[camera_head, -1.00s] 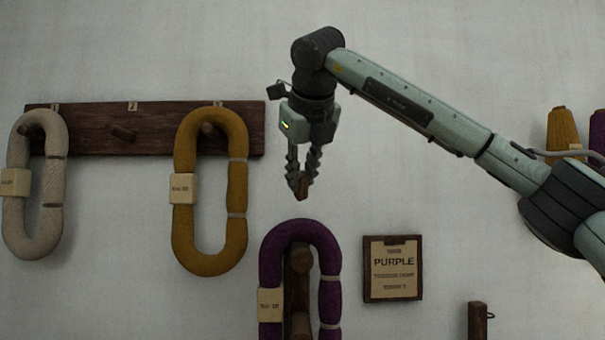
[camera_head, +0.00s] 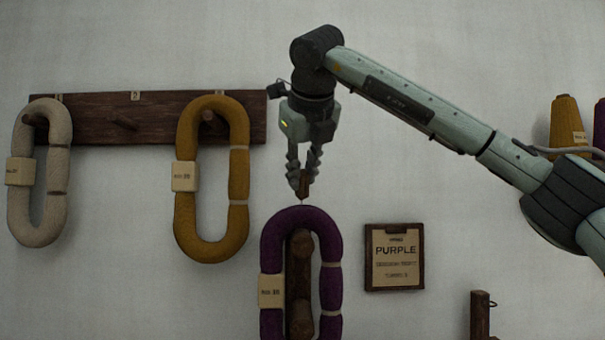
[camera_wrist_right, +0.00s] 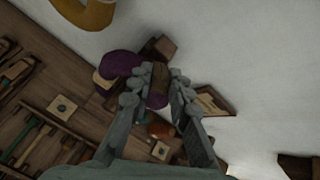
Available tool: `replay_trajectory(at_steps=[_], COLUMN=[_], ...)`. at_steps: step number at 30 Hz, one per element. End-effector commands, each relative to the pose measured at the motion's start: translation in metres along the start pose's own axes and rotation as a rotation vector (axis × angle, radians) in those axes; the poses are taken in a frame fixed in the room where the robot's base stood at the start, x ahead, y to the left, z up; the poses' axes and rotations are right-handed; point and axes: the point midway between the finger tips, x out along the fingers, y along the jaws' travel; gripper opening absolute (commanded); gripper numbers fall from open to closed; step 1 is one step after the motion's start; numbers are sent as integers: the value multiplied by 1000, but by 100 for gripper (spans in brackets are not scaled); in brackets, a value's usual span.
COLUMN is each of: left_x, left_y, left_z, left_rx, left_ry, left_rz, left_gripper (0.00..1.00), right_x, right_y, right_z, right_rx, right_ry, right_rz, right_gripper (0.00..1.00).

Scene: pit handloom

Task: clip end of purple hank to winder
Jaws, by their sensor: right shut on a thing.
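The purple hank (camera_head: 330,265) hangs in a long loop around a dark wooden post with rounded pegs (camera_head: 300,285), apparently the winder. It carries a cream label and pale ties; its lower end is cut off by the frame. My right gripper (camera_head: 303,182) points down just above the hank's top. It is shut on a small brown piece, perhaps the clip (camera_head: 303,186). A thin line seems to run from this piece to the hank. In the right wrist view, the brown piece (camera_wrist_right: 159,76) sits between my fingertips, with the purple hank (camera_wrist_right: 118,64) beyond. My left gripper is out of view.
A peg rail (camera_head: 90,130) holds a cream hank (camera_head: 57,190) and a mustard hank (camera_head: 238,185); its middle peg is empty. A framed card reading PURPLE (camera_head: 395,258) hangs right of the purple hank. Yarn cones (camera_head: 566,125) stand far right. Bare wall lies between.

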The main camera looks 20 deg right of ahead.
Motion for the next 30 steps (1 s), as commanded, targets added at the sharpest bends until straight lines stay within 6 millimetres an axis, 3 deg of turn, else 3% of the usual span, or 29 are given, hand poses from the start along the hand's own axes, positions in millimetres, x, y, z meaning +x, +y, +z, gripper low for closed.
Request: replay_trajectory(at_steps=[13, 30], left_x=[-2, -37], left_y=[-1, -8], left_z=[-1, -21], left_rx=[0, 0], left_ry=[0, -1], left_rz=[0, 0], left_gripper=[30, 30], right_x=[-2, -32], right_y=[-1, -19], right_z=[2, 36], right_rx=[0, 1], right_ry=[0, 0], right_rz=[0, 0], right_gripper=[2, 2])
